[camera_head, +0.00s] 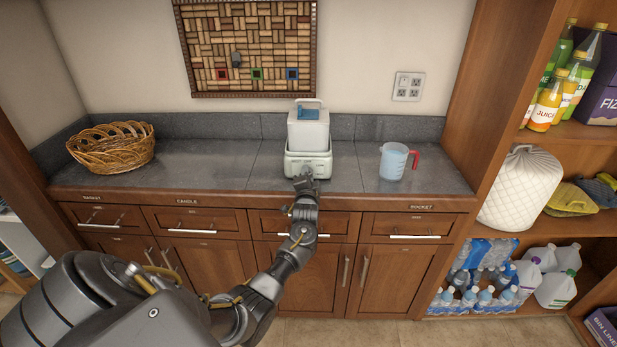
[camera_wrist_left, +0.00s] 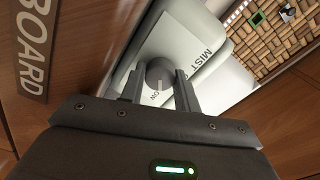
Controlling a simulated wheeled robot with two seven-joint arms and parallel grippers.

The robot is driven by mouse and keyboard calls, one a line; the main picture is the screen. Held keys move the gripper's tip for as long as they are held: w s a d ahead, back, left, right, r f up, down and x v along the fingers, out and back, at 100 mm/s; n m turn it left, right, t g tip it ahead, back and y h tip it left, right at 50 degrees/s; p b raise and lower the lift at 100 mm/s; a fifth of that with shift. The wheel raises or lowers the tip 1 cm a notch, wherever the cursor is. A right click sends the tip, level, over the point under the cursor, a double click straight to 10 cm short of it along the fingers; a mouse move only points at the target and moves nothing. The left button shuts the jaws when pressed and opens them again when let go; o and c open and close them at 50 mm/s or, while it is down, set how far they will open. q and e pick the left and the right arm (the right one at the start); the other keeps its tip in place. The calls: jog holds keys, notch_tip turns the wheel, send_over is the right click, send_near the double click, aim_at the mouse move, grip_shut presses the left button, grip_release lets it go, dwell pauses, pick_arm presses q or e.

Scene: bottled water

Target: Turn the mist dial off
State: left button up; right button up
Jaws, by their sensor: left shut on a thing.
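The white mist machine (camera_head: 308,142) stands on the grey counter with a blue part near its top. In the left wrist view its front panel (camera_wrist_left: 185,45) carries the word "MIST". The round grey mist dial (camera_wrist_left: 159,74) sits between the two fingers of my left gripper (camera_wrist_left: 160,88), which is shut on it. Small lettering below the dial is partly hidden and hard to read. In the head view my left gripper (camera_head: 304,185) reaches the lower front of the machine and covers the dial. My right gripper is in neither view.
A wicker basket (camera_head: 111,147) stands at the left of the counter (camera_head: 230,165). A measuring jug (camera_head: 394,161) with a red handle stands right of the machine. Drawers and cupboards (camera_head: 320,270) lie below, a cork board (camera_head: 248,45) hangs behind, and stocked shelves are at the right.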

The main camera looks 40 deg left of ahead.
pick_arm(q)
jog(key=n, duration=0.5)
jog(key=shift+n+b, duration=0.3)
jog(key=shift+n, duration=0.1)
jog(key=n+b, duration=0.1)
jog(key=n, duration=0.4)
dwell(0.4)
jog(key=o, duration=1)
